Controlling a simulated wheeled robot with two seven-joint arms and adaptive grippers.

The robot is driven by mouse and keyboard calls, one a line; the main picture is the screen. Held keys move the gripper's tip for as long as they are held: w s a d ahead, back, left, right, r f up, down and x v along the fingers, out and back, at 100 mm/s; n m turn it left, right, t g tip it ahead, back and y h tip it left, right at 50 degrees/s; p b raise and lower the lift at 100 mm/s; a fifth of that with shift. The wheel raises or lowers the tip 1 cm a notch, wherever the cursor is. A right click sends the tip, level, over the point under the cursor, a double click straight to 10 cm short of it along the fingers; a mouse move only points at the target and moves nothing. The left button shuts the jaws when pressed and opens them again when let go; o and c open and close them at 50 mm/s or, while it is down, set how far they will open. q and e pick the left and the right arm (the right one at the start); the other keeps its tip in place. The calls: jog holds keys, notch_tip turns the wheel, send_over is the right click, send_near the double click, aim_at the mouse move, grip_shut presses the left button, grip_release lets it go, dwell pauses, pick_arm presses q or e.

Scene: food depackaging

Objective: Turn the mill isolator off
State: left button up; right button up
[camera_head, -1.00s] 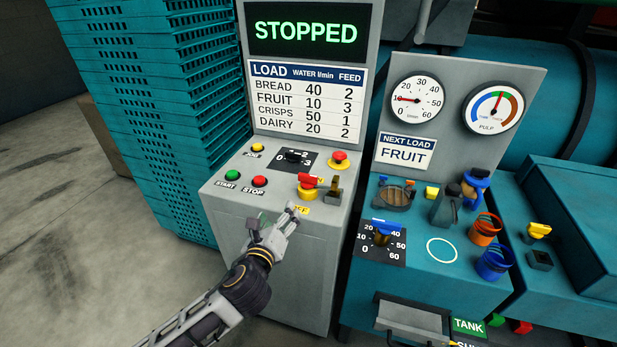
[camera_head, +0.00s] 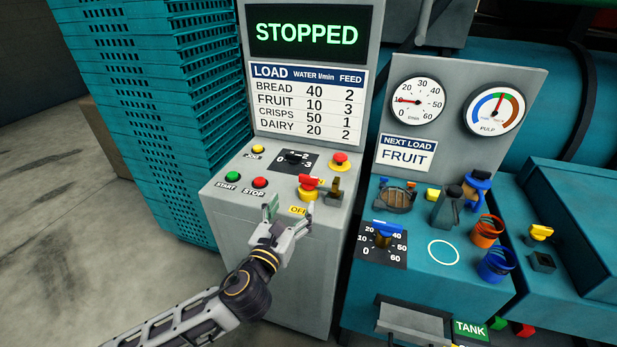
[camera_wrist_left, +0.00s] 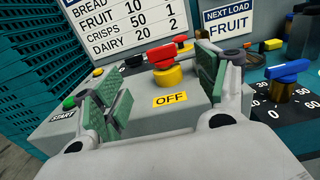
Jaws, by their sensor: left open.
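The mill isolator is a red handle on a yellow round base (camera_head: 308,187) on the grey control panel, with a yellow OFF label (camera_head: 299,210) in front of it. In the left wrist view the red handle (camera_wrist_left: 166,55) points to the right, above the OFF label (camera_wrist_left: 170,99). My left gripper (camera_head: 290,214) is open and empty, at the panel's front edge just short of the isolator. In the left wrist view its green-padded fingers (camera_wrist_left: 158,95) stand apart on either side of the isolator, not touching it. My right gripper is not in view.
The display (camera_head: 306,32) reads STOPPED. Start (camera_head: 231,177) and stop (camera_head: 260,182) buttons, a selector (camera_head: 292,159) and a red mushroom button (camera_head: 340,158) share the panel. A metal bracket (camera_head: 334,190) stands close right of the isolator. Teal crates (camera_head: 150,110) are stacked left.

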aim_at(308, 178)
pick_arm(q)
jog(key=x, duration=1.2)
jog(key=shift+w, duration=0.15)
jog(key=shift+w+d, duration=0.25)
jog(key=shift+w, duration=0.45)
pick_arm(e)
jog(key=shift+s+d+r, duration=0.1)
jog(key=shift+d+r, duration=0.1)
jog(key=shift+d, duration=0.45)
